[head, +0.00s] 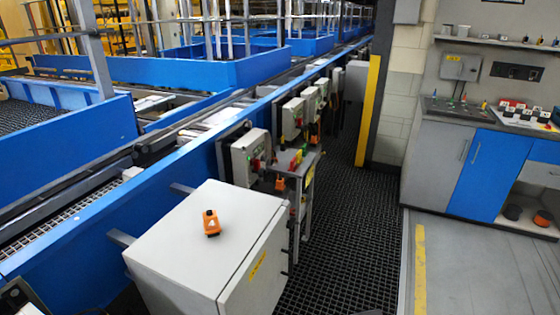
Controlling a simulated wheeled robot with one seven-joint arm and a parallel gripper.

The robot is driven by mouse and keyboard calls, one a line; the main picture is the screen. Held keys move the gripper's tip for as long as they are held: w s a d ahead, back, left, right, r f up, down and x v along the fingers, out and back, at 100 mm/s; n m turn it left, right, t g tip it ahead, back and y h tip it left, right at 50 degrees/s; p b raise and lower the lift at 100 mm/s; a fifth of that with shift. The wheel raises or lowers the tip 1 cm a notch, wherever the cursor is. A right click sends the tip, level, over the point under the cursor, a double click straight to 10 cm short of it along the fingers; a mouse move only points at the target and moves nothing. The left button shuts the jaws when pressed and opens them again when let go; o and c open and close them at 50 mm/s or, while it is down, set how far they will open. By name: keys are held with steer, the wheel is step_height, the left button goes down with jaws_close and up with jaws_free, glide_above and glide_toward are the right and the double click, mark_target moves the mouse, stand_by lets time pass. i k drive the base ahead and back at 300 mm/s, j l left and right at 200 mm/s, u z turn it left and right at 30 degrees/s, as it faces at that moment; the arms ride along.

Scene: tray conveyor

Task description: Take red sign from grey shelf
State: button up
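A small grey shelf (305,168) stands beside the blue conveyor, just past the white cabinet. Small red, yellow and green pieces stand close together on its top. The red piece (293,164) may be the red sign, but it is too small to tell its shape. My gripper is not clearly seen in the head view, so I cannot tell where it is relative to the shelf.
An orange device (211,223) lies on the white cabinet (175,245) in front. Grey control boxes (248,155) line the blue conveyor (90,225). A grey counter (450,107) with small items stands at right. The dark grated floor (350,235) between is clear.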

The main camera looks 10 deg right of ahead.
mark_target(293, 167)
steer(key=i+l+u, duration=0.3)
steer(key=l, duration=0.35)
steer(key=i+l+u, duration=0.35)
steer(key=l, duration=0.35)
steer(key=i+l+u, duration=0.15)
steer(key=l, duration=0.25)
steer(key=i+l+u, duration=0.15)
steer(key=l, duration=0.25)
steer(key=i+l+u, duration=0.15)
steer(key=l, duration=0.3)
steer(key=i+l+u, duration=0.7)
steer(key=i+l, duration=0.3)
